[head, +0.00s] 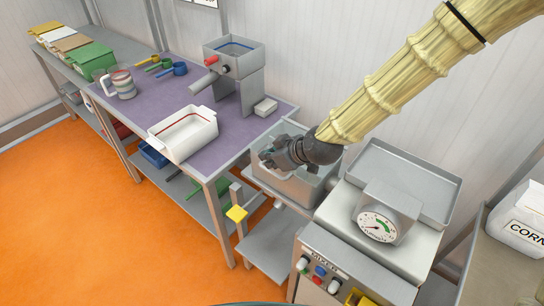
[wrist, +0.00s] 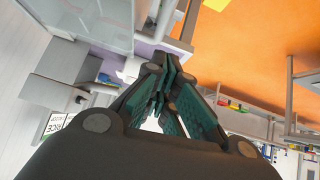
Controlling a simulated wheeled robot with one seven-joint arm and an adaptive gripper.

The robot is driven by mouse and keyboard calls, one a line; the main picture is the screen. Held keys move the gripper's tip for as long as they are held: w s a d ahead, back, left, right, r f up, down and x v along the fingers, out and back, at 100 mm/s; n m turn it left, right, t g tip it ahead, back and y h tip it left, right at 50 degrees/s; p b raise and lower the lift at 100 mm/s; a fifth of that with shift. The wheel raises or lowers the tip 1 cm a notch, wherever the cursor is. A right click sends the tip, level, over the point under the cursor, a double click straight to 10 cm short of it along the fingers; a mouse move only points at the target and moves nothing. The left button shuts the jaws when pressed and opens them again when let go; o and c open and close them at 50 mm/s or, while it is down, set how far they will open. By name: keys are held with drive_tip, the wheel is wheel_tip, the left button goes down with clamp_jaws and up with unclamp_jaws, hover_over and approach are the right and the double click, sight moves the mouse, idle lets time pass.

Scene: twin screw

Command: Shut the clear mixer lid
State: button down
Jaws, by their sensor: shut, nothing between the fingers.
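The mixer (head: 328,268) stands at the right, with a labelled front panel and knobs. Its grey open-topped trough (head: 312,188) is to the left of the panel. My gripper (head: 268,158) is over the trough, shut and empty, and hides part of its opening. In the wrist view my gripper's fingers (wrist: 165,68) are together. A pale, see-through-looking panel (wrist: 85,22) shows at the upper left there and may be the clear lid. I cannot clearly make out the lid in the head view, nor whether my gripper touches it.
A dial scale (head: 378,226) with a tray sits on the mixer's right side. A purple-topped bench (head: 225,150) at the left holds a white tub (head: 183,133) and a grey machine (head: 235,60). Orange floor is free at the left.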

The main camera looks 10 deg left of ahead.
drive_tip(key=b+v, duration=0.3)
drive_tip(key=v, duration=0.7)
drive_tip(key=shift+s+a, duration=0.2)
drive_tip(key=shift+s, duration=0.1)
